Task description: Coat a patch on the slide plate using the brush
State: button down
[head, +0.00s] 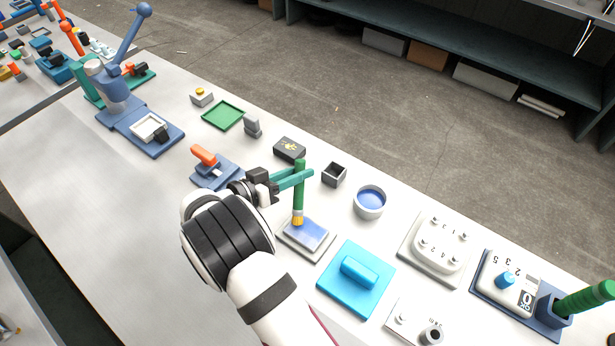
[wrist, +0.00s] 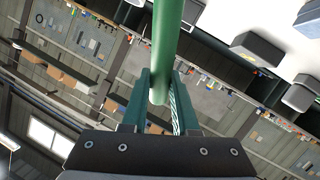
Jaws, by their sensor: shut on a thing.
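My gripper (head: 296,178) is shut on the green handle of the brush (head: 299,203), which it holds nearly upright with the yellow-orange bristle end down. The wrist view shows the handle (wrist: 166,50) between the teal fingers (wrist: 158,100). The slide plate (head: 285,240) is a light grey-edged rectangle with a blue area over much of its top. The bristles are at the plate's upper left part in the head view; I cannot tell whether they touch it or hover just above. A round pot with blue liquid (head: 370,199) stands to the right of the gripper.
A small dark open box (head: 334,174) stands between gripper and pot. A bright blue block with a handle (head: 356,278) is close to the plate's lower right. A blue fixture with an orange handle (head: 206,158) is to the left.

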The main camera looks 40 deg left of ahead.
jog(key=shift+s+d, duration=0.7)
jog(key=shift+d, duration=3.1)
jog(key=shift+a, duration=4.75)
jog(key=shift+d, duration=4.65)
notch_tip(320, 180, up, 8)
jog(key=shift+d, duration=0.15)
